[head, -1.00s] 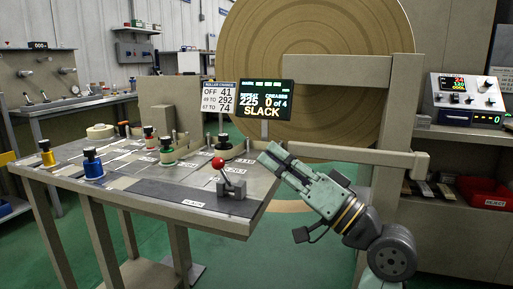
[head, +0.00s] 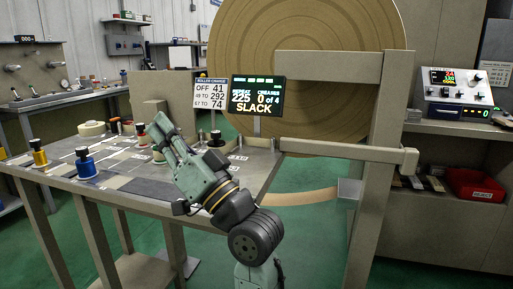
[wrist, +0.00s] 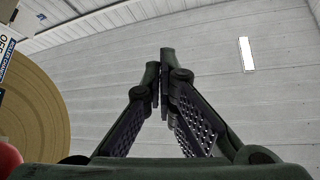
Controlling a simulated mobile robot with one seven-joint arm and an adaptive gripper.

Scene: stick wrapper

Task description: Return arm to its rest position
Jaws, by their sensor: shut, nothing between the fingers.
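My gripper (head: 166,132) is raised over the right part of the work table (head: 120,180) in the head view, its fingers pointing up and to the left. In the wrist view my gripper (wrist: 165,70) has its fingertips together with nothing between them. The wrist view looks up at the pale wall and ceiling, so no table surface shows there. My arm hides the red-knobbed lever and part of the table's right side in the head view.
A display reading SLACK (head: 256,95) stands behind my gripper. A large brown roll (head: 310,40) is behind a beige frame (head: 385,130). A red bin (head: 474,186) sits at right.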

